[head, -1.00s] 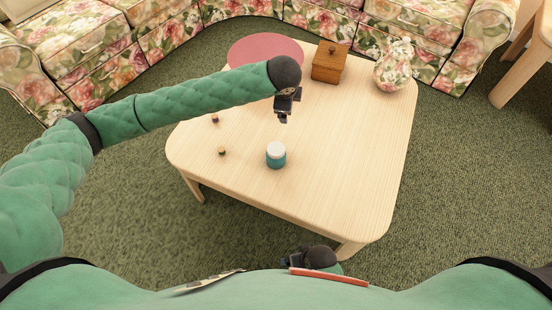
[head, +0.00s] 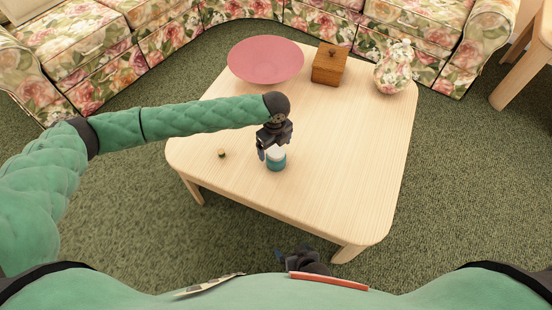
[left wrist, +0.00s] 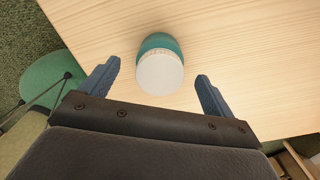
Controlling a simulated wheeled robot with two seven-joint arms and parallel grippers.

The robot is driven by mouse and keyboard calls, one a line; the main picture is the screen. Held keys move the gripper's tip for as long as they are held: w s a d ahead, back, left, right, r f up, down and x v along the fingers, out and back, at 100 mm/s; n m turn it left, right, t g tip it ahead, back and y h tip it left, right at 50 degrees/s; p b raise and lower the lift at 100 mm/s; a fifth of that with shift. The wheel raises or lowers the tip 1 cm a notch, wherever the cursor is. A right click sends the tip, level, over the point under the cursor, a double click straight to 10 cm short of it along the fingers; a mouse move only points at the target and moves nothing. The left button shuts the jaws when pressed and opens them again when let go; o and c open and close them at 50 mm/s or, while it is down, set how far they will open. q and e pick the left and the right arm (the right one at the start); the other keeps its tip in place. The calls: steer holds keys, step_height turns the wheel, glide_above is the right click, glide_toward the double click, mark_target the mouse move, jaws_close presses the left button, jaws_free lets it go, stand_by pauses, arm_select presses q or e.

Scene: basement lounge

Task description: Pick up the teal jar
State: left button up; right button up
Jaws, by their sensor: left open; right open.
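The teal jar (head: 276,164) with a white lid stands upright on the light wood table (head: 340,170), left of its middle. My left gripper (head: 268,150) is directly over the jar in the head view and hides part of its lid. In the left wrist view the jar (left wrist: 160,66) lies between and just beyond the two open blue-grey fingertips (left wrist: 158,70), with a gap on both sides. My right gripper (head: 290,256) is low at the bottom of the head view, below the table's front edge, away from the jar.
A pink round dish (head: 265,60), a wooden box (head: 329,65) and a floral vase (head: 394,68) stand along the table's back. A small dark-and-tan object (head: 222,153) lies left of the jar. The right side of the table is clear. Floral sofas surround the back.

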mark_target(273, 166)
arm_select(q)
steer(key=shift+s+d+f, duration=0.1)
steer(key=shift+d+f, duration=0.05)
steer(key=shift+f, duration=1.25)
steer(key=shift+s+d+f, duration=0.1)
steer(key=shift+f, duration=1.25)
steer(key=c, duration=1.1)
